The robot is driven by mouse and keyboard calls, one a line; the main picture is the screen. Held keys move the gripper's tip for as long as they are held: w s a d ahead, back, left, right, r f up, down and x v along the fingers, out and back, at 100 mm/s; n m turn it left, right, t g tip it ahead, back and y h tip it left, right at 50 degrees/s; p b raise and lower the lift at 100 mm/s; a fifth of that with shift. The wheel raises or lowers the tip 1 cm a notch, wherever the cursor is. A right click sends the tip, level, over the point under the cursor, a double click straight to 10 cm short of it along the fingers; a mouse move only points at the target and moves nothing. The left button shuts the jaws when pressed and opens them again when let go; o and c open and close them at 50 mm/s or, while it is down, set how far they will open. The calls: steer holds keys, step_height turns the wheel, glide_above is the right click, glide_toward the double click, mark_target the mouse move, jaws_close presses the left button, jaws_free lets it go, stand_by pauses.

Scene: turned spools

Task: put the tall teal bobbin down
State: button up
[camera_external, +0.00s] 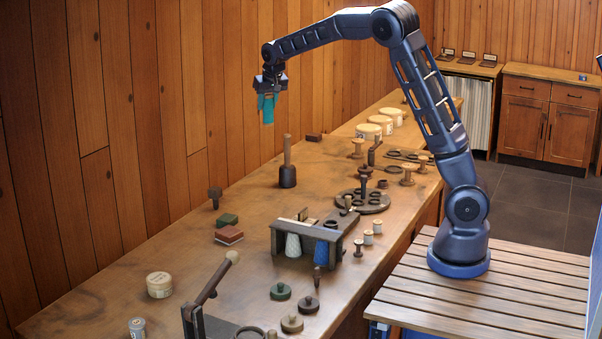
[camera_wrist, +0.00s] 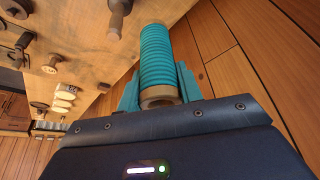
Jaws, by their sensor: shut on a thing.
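The tall teal bobbin (camera_wrist: 157,58) shows in the wrist view between the teal fingers of my gripper (camera_wrist: 158,88), with a pale wooden end (camera_wrist: 160,95) towards the camera. In the external view my gripper (camera_external: 267,105) is shut on it, high above the far part of the long wooden bench (camera_external: 165,245). There the bobbin itself is hard to tell from the teal fingers. The bobbin is clear of the bench top.
A dark-based post with a wooden handle (camera_external: 287,165) stands upright below my gripper. The bench's left middle is mostly clear.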

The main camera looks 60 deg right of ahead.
steer(key=s+a+n, duration=0.2)
steer(key=s+a, duration=0.1)
steer(key=a, duration=1.1)
steer(key=shift+m+y, duration=0.3)
steer(key=shift+w+d+f, duration=0.1)
steer(key=shift+d+f, duration=0.1)
steer(key=shift+f, duration=6.15)
steer(key=shift+d+f, duration=0.15)
steer(key=shift+f, duration=6.2)
steer(key=shift+f, duration=0.15)
steer(key=o, duration=1)
